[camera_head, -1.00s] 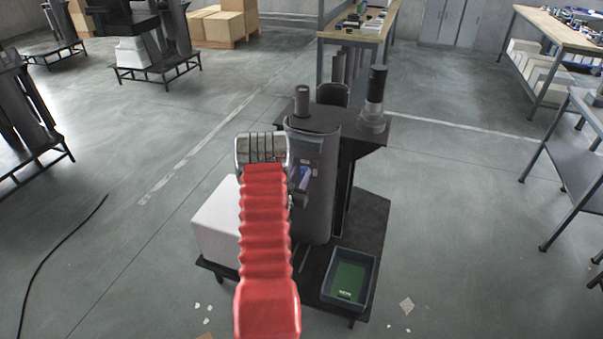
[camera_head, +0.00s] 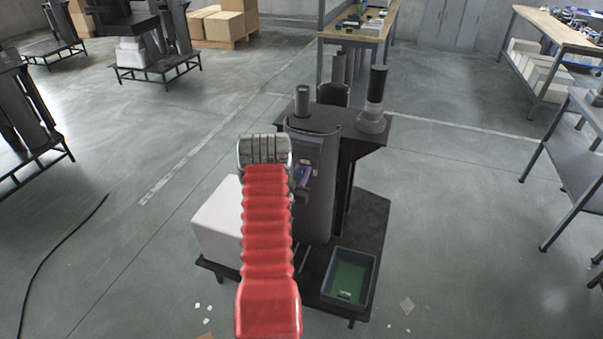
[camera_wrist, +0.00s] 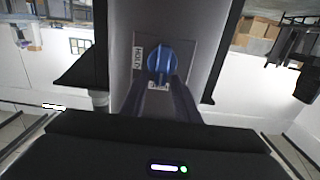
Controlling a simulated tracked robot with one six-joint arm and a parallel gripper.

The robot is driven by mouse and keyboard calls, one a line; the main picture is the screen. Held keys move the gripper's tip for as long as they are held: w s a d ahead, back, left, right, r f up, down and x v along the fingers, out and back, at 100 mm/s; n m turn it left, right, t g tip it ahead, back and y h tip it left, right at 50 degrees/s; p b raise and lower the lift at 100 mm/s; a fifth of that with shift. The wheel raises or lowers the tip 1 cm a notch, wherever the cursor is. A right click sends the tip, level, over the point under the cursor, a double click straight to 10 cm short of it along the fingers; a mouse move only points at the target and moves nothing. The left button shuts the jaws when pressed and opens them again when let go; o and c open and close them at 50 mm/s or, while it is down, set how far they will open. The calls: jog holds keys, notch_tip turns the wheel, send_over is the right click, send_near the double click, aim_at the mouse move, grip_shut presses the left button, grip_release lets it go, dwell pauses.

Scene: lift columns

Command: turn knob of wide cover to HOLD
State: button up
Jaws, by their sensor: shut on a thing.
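The wide cover (camera_head: 319,200) is a dark grey curved panel upright on the stand in the head view. In the wrist view its grey face (camera_wrist: 185,22) fills the top middle. A round blue knob (camera_wrist: 160,56) sits on a small square plate there. A label that seems to read HOLD (camera_wrist: 137,58) is left of the knob; a second, partly hidden label is below it. My gripper (camera_wrist: 163,78) is shut on the knob, its two dark fingers at either side of the knob's grip. The knob's exact pointing is hard to tell. In the head view my arm partly hides this area.
A white box (camera_head: 218,220) stands left of the cover on the black base. A dark tray with a green bottom (camera_head: 349,279) sits at the base's front right. A dark cylinder (camera_head: 374,98) stands on the top plate. Open floor surrounds the stand.

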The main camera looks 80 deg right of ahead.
jog(key=shift+s, duration=0.1)
jog(key=s+f+m, duration=0.1)
jog(key=m, duration=1)
jog(key=s+f+m, duration=0.1)
jog(key=m, duration=0.5)
jog(key=shift+s+a+f, duration=0.15)
jog(key=shift+s+f, duration=0.15)
jog(key=shift+w+f+m, duration=0.1)
jog(key=shift+m, duration=0.4)
grip_shut()
jog(key=o, duration=0.7)
grip_release()
